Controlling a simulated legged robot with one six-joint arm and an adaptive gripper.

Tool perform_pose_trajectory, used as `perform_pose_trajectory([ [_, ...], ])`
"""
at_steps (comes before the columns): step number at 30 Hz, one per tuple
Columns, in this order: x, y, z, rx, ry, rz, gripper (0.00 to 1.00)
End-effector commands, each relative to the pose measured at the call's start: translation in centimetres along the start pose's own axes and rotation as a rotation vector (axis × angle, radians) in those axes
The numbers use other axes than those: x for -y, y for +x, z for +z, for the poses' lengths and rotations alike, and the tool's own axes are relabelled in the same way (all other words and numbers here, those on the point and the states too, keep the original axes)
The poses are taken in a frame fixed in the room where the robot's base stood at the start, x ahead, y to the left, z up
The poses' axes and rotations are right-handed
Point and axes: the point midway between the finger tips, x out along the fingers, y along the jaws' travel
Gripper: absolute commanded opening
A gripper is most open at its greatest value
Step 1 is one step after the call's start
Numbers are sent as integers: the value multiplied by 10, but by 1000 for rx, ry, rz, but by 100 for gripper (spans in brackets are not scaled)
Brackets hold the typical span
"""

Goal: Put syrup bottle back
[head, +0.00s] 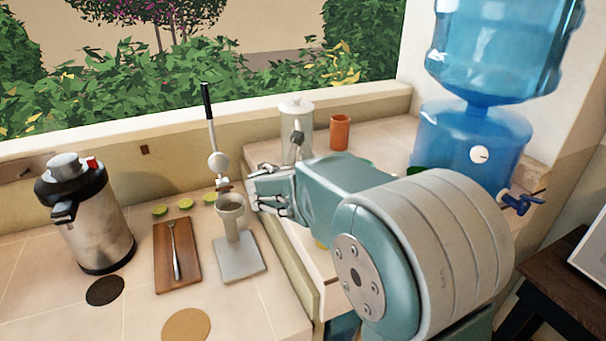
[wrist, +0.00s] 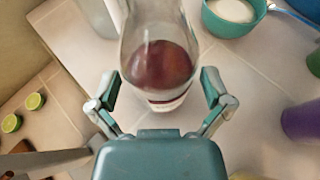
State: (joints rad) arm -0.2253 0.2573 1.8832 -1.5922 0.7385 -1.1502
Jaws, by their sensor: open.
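The syrup bottle (wrist: 158,35), clear glass with dark red syrup low inside, shows in the wrist view between the two spread fingers of my gripper (wrist: 158,92). The fingers are open, one on each side of the bottle's lower part, with gaps visible. The bottle's top runs out of the picture. In the head view my gripper (head: 268,192) is beside the citrus press, and I cannot make out the bottle there.
The citrus press (head: 238,256) stands left of my gripper, with lime halves (head: 185,203) behind it. A pale canister (head: 297,112) and an orange cup (head: 340,132) stand behind. A teal bowl (wrist: 218,27) and a purple cup (wrist: 300,122) are right of the bottle.

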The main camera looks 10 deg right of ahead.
Motion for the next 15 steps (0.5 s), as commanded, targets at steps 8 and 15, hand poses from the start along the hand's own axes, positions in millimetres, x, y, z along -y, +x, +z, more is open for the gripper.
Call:
perform_pose_trajectory([
  [8, -1, -7, 2, 1, 0, 2, 100],
  [15, -1, -53, 3, 2, 1, 4, 100],
])
